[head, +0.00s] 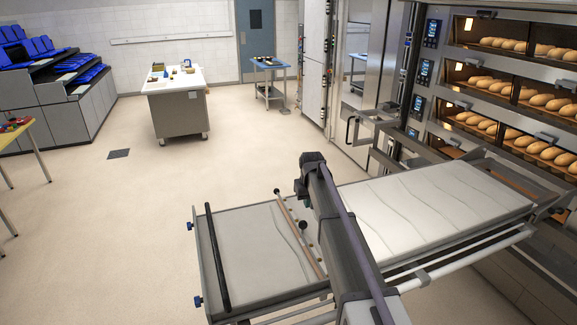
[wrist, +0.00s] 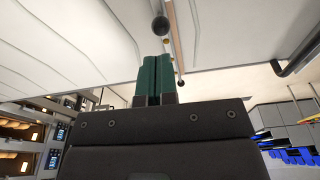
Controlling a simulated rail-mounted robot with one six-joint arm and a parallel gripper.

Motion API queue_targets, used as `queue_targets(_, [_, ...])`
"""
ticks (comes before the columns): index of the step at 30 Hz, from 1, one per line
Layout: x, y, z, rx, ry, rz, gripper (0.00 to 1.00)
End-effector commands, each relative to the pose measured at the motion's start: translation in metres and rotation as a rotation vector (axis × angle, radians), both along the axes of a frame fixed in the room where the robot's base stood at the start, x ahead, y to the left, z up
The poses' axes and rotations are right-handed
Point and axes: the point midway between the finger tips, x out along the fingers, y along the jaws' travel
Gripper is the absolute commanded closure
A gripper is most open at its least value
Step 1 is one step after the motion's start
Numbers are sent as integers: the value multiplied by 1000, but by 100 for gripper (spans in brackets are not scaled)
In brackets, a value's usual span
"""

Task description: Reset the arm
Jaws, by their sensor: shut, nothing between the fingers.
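My gripper (wrist: 154,78) shows in the wrist view with its two green fingers shut together and nothing between them. The wrist view is upside down. In it the fingertips point toward the pale cloth of the loader and a rod with dark knobs; whether they touch cannot be told.
The loader (head: 248,232) has a cloth bed, a wooden rod (head: 297,236) with black knobs and a black bar (head: 216,257). Deck ovens (head: 490,90) with loaves stand at right. A white-topped table (head: 175,83) and blue trays (head: 40,46) stand farther back. The left floor is open.

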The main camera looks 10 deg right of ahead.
Motion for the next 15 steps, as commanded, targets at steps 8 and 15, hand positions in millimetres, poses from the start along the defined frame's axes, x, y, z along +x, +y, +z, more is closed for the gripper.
queue_targets(8, [-259,2,-109,8,123,-139,100])
queue_targets(15, [-385,4,-193,5,158,-162,100])
